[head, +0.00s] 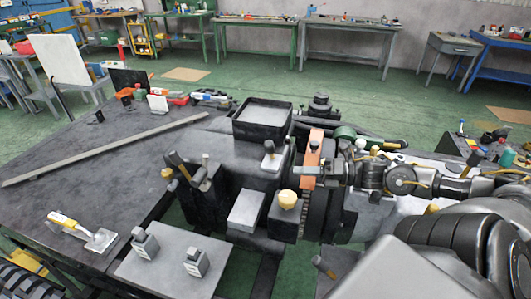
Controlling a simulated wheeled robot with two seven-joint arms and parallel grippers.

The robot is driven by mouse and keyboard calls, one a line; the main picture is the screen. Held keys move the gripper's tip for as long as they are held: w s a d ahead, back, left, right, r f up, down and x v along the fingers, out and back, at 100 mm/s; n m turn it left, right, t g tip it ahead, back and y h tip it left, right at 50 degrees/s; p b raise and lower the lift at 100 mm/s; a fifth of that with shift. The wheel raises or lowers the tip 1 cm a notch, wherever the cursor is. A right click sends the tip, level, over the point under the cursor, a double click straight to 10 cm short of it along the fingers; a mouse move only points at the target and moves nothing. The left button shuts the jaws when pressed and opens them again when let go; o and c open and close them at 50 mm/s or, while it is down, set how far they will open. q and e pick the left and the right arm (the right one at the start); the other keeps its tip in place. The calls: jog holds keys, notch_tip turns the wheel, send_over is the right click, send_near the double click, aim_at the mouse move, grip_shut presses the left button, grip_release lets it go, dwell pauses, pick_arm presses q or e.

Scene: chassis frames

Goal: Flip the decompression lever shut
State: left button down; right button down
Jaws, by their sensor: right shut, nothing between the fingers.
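My right gripper (306,171) reaches in from the right and is shut, with its fingertips at an upright orange lever-like piece (313,152) on the dark machine (222,140). Whether they touch it, I cannot tell; the fingers and wrist overlap part of it. A dark lever with a tan grip (182,164) stands tilted on the machine's left side. I cannot tell for certain which of these is the decompression lever. My left gripper is not in view.
A square open-topped box (263,133) and a yellow-topped knob (288,200) stand close to the right gripper. A grey plate with two small blocks (168,270) is at the front. A long bar (105,149) lies on the left table.

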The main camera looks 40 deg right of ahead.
aim_at(271, 150)
jog(key=shift+w+a+r+p, duration=0.2)
jog(key=shift+w+a, duration=0.4)
jog(key=shift+w, duration=0.85)
jog(key=shift+w+a+r+p, duration=0.1)
jog(key=shift+w+a+r, duration=0.35)
jog(key=shift+w, duration=1.05)
jog(key=shift+w+a+p, duration=0.15)
jog(key=shift+w+a, duration=0.6)
jog(key=shift+w, duration=0.7)
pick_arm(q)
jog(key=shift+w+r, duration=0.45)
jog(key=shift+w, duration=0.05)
pick_arm(e)
jog(key=shift+w+d+r, duration=0.1)
